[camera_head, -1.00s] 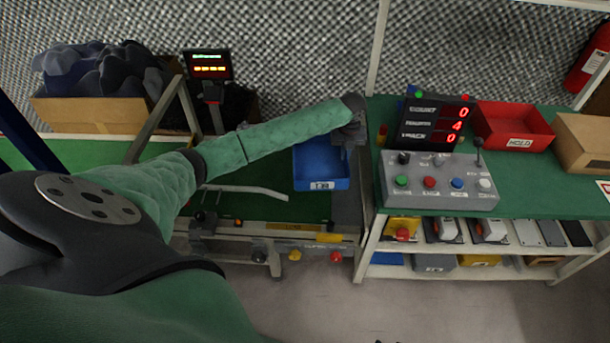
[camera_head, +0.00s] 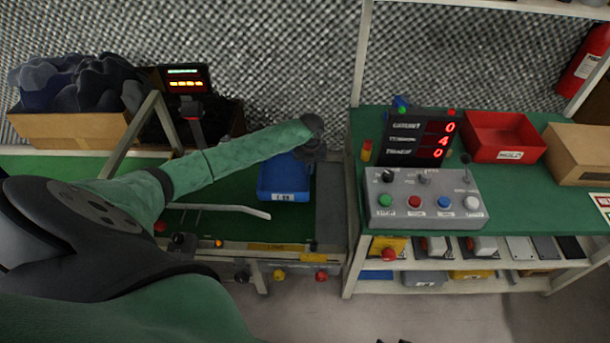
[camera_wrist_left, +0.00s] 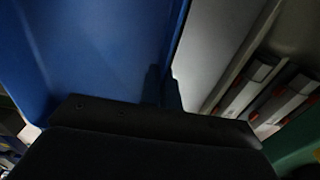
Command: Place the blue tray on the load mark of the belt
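The blue tray (camera_head: 284,180), with a white label on its front, is at the right end of the green belt (camera_head: 235,228). My left gripper (camera_head: 314,152) is at the tray's right side wall. In the left wrist view, the tray (camera_wrist_left: 95,45) fills the left, with a dark finger (camera_wrist_left: 172,95) against its wall. The gripper looks shut on that wall, though its fingertips are mostly hidden. I cannot tell whether the tray touches the belt. My right gripper is not in view.
A pale guide rail (camera_head: 225,208) crosses the belt left of the tray. A grey button console (camera_head: 424,200), a counter display (camera_head: 418,138) and a red bin (camera_head: 503,138) stand on the green table to the right. A box of dark cloth (camera_head: 70,130) stands back left.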

